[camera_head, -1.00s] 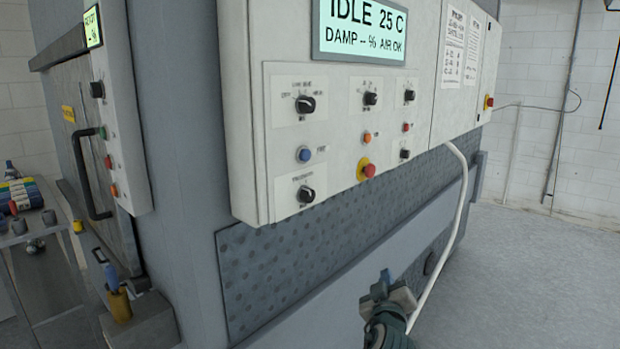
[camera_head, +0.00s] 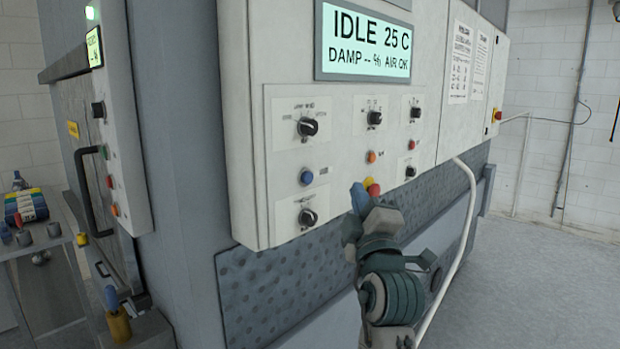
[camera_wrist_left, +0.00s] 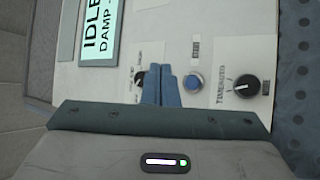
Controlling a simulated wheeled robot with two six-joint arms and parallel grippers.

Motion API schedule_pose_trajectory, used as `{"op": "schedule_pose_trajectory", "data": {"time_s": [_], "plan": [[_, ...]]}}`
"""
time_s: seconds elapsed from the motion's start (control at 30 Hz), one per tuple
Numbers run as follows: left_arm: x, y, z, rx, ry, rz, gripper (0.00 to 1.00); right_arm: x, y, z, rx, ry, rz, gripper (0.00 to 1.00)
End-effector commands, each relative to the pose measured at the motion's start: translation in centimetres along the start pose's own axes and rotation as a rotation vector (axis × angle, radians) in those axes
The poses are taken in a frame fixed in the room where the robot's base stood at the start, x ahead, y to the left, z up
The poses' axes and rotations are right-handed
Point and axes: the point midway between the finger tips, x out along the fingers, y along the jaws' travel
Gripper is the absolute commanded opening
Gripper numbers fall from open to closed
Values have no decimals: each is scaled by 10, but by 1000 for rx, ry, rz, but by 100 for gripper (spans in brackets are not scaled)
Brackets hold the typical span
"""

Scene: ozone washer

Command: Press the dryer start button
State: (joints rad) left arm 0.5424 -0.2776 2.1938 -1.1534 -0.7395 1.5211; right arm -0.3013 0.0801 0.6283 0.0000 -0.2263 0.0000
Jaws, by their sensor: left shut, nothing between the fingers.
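The dryer's control panel (camera_head: 245,150) is a white box on a grey machine, with a display (camera_head: 365,45) reading "IDLE 25 C". A blue button (camera_head: 306,177) sits between two black knobs on its left part. In the left wrist view the blue button (camera_wrist_left: 193,83) is just right of my fingertips. My left gripper (camera_head: 360,198) is shut and empty, its blue fingers in front of the panel's lower edge, right of the blue button. It also shows in the left wrist view (camera_wrist_left: 161,85). Button labels are too small to read surely. My right gripper is out of view.
An orange button (camera_head: 371,156) and a red button (camera_head: 373,189) on a yellow base, partly covered by my gripper, are on the panel's middle. A white hose (camera_head: 463,230) hangs at the right. A cart (camera_head: 45,270) stands at far left. Open floor lies right.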

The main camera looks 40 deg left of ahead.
Motion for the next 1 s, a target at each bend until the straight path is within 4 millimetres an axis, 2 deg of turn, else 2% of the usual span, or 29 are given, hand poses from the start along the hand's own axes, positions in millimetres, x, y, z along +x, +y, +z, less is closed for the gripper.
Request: {"op": "schedule_pose_trajectory", "data": {"time_s": [0.27,0.8,0.83,1.0], "plan": [[3,-2,-2,4,-2,0,0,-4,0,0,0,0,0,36],[45,-30,-32,8,-1,2,0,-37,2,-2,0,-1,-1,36],[46,-35,-32,6,-1,3,0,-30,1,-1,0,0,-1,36],[55,-43,-39,4,-1,2,0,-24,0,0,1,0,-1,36]]}}
